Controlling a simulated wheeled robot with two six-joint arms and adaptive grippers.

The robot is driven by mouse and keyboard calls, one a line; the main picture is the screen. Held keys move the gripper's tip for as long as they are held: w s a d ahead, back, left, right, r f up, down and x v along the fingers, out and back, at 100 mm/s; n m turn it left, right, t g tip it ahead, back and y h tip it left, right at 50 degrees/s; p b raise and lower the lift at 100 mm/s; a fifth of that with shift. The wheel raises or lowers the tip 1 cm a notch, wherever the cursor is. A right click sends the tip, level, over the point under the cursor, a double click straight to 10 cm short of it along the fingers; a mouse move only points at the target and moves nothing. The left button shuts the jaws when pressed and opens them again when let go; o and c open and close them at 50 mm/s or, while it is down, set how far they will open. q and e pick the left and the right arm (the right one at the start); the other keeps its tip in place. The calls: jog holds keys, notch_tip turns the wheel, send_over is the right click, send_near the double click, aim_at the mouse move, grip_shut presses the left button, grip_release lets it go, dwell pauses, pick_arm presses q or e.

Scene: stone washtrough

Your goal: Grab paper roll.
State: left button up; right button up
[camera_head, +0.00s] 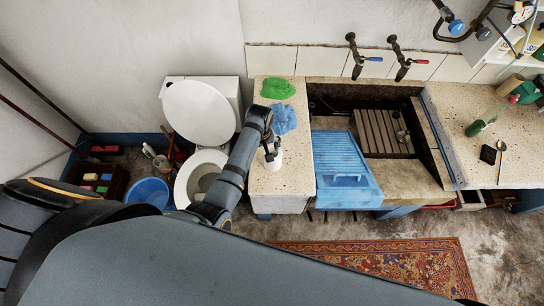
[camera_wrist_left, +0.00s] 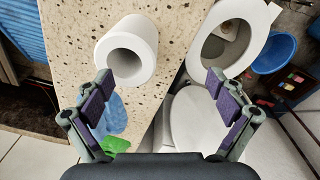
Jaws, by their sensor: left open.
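The white paper roll (camera_wrist_left: 146,38) stands on the speckled stone counter in the left wrist view, its hollow core showing. In the head view the paper roll (camera_head: 274,160) is mostly hidden under my left gripper (camera_head: 270,150), near the counter's middle. In the left wrist view my left gripper (camera_wrist_left: 160,90) is open, with a purple-padded finger on each side. The roll lies beyond the fingertips and nearer the left finger; nothing is held. My right gripper does not show.
A blue cloth (camera_head: 283,119) and a green cloth (camera_head: 278,88) lie on the counter (camera_head: 265,190) behind the roll. A toilet (camera_head: 200,112) stands left of the counter. A blue washboard (camera_head: 342,165) and the trough (camera_head: 385,130) are to the right.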

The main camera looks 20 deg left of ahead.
aim_at(275, 152)
pick_arm(q)
jog(key=w+d+r+n, duration=0.1)
jog(key=w+d, duration=0.2)
jog(key=d, duration=0.1)
jog(key=shift+g, duration=0.3)
notch_tip(275, 152, down, 5)
jog(key=b, duration=0.5)
jog(key=shift+a+b, duration=0.15)
jog(key=shift+b, duration=0.2)
jog(key=shift+f, duration=0.2)
jog(key=shift+w+r, duration=0.1)
jog(key=f+b, duration=0.2)
jog(key=b, duration=0.1)
jog(key=s+f+b, duration=0.1)
jog(key=f+b, duration=0.1)
jog(key=f, duration=0.1)
jog(key=shift+a+b, duration=0.1)
jog(key=shift+b, duration=0.3)
jog(key=shift+f, duration=0.2)
jog(key=shift+r, duration=0.2)
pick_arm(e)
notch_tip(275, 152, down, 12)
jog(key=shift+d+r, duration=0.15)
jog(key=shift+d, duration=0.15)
pick_arm(q)
jog(key=shift+c, duration=0.5)
